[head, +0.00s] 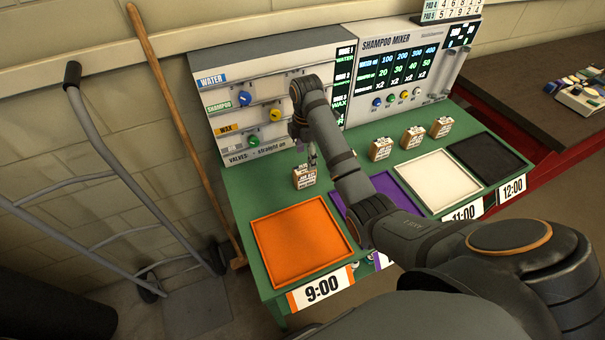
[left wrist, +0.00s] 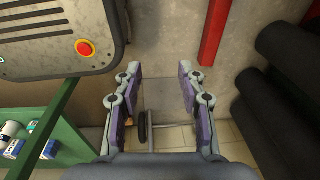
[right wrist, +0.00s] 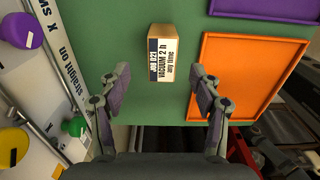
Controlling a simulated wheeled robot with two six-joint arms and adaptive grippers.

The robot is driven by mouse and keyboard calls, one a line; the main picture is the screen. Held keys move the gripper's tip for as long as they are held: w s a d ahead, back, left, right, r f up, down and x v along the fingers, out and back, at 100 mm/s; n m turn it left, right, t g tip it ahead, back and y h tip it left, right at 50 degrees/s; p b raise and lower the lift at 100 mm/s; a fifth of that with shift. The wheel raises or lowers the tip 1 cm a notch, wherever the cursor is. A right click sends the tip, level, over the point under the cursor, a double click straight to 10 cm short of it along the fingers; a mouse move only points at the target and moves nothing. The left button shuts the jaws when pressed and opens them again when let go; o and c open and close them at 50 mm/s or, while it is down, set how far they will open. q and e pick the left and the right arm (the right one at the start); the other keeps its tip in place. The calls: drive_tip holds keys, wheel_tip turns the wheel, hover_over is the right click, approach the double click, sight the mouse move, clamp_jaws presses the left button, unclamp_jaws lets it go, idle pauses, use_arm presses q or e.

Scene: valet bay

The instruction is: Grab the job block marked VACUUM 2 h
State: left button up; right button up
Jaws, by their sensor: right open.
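The job block marked VACUUM 2 h (right wrist: 162,55) stands on the green table in the right wrist view, its white label reading "any time" below. In the head view a small block (head: 304,176) stands behind the orange tray, under my right gripper (head: 311,156). In the right wrist view my right gripper (right wrist: 159,90) is open and empty, with the block beyond and between its fingertips, not touching. My left gripper (left wrist: 161,80) is open and empty in the left wrist view, away from the blocks. The left gripper does not show in the head view.
The orange tray (head: 299,243), purple tray (head: 393,190), white tray (head: 440,180) and black tray (head: 489,156) line the table front. Other blocks (head: 380,149) stand behind them. The shampoo mixer panel (head: 395,75) rises at the back. A hand truck (head: 95,180) stands left.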

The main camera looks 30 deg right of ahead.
sight(305, 167)
wheel_tip(305, 167, down, 3)
drive_tip(key=shift+f+b, duration=0.1)
drive_tip(key=shift+b, duration=0.2)
wheel_tip(305, 167, down, 2)
drive_tip(key=shift+w+f, duration=0.1)
drive_tip(key=f, duration=0.2)
drive_tip(key=f+p, duration=0.1)
drive_tip(key=shift+s+a+f, duration=0.3)
drive_tip(key=shift+f, duration=0.1)
drive_tip(key=shift+w+f, duration=0.1)
drive_tip(key=shift+f, duration=0.3)
drive_tip(key=c, duration=0.3)
use_arm(q)
drive_tip(key=shift+w+f, duration=0.2)
drive_tip(key=shift+f, duration=0.05)
use_arm(e)
drive_tip(key=c, duration=1)
